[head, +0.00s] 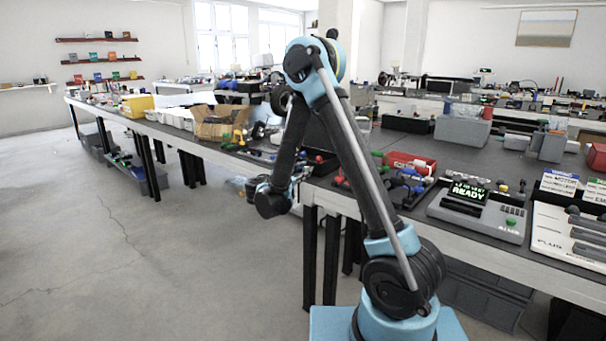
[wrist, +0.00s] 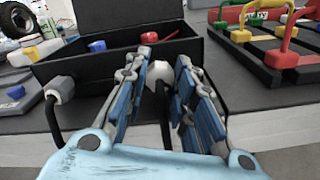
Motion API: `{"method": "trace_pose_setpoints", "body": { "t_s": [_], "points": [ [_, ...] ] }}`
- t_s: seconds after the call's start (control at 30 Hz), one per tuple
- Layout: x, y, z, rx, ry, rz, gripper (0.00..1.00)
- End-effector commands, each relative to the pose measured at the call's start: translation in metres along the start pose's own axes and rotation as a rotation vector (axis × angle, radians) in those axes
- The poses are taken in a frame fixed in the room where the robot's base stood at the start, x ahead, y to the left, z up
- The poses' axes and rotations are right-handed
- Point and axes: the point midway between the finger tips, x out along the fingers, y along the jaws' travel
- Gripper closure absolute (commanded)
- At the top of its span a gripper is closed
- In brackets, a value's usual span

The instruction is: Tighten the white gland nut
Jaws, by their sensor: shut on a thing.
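The white gland nut (wrist: 160,73) is between the two blue-padded fingers of my gripper (wrist: 163,60) in the wrist view. The fingers are shut on its sides. A dark cable or stem shows just below the nut between the fingers. The nut sits at the front wall of a black open box (wrist: 75,70); the fingers hide how it joins the wall. To the left, a second whitish fitting (wrist: 61,88) has a black cable hanging from it. In the head view, my wrist is at the bench's front edge, and the nut cannot be made out.
A blue piece (wrist: 97,46) and a red piece (wrist: 149,37) show at the box. Red, yellow and green handled items (wrist: 270,40) stand to the right. In the head view, a red bin (head: 410,163) and a grey device reading READY (head: 478,208) stand right on the bench. The floor left is clear.

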Motion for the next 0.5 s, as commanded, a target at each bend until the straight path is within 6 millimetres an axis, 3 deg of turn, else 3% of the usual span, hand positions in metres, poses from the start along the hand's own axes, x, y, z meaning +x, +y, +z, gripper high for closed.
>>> {"method": "trace_pose_setpoints", "body": {
  "t_s": [0.27, 0.3, 0.37, 0.4, 0.5],
  "points": [
    [0.0003, -0.0006, 0.0001, 0.009, 0.000, -0.001, 1.00],
    [0.0003, -0.0007, 0.0001, 0.008, 0.000, -0.001, 0.74],
    [0.0003, -0.0007, 0.0001, 0.008, 0.000, -0.001, 0.60],
    [0.0003, -0.0007, 0.0002, 0.008, 0.000, -0.001, 0.56],
    [0.0002, -0.0006, 0.0001, 0.008, 0.000, -0.001, 0.56]
  ]
}}
